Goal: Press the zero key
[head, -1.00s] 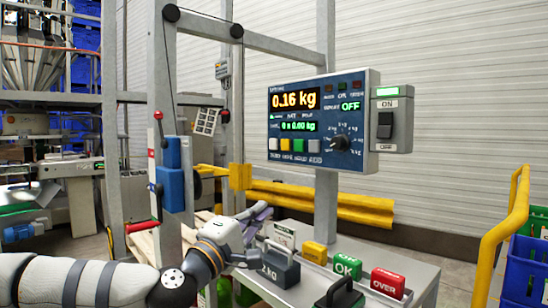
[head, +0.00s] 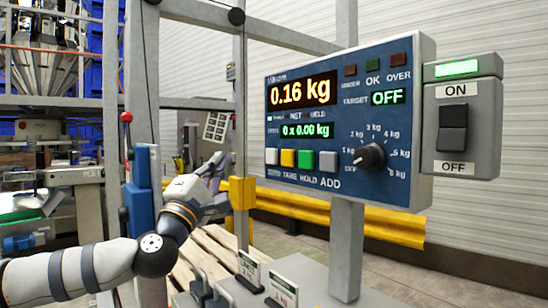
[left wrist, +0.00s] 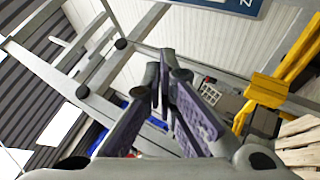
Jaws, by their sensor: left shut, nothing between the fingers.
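The blue control panel (head: 350,185) stands on a grey post and its display reads 0.16 kg. Its zero key (head: 271,156) is the white square at the left of a row, above the label ZERO. My left gripper (head: 221,163) is shut and empty, left of the panel and apart from the zero key. In the left wrist view my left gripper's purple-padded fingers (left wrist: 164,62) meet at the tips. Only a corner of the panel (left wrist: 240,6) shows at the top there; the key is out of that view. My right gripper is not in view.
Yellow tare (head: 288,158), green hold (head: 305,160) and grey add (head: 328,161) keys sit beside the zero key. A dial (head: 369,156) and an ON/OFF switch (head: 453,128) are to the right. A grey frame and yellow rail (head: 390,226) stand behind.

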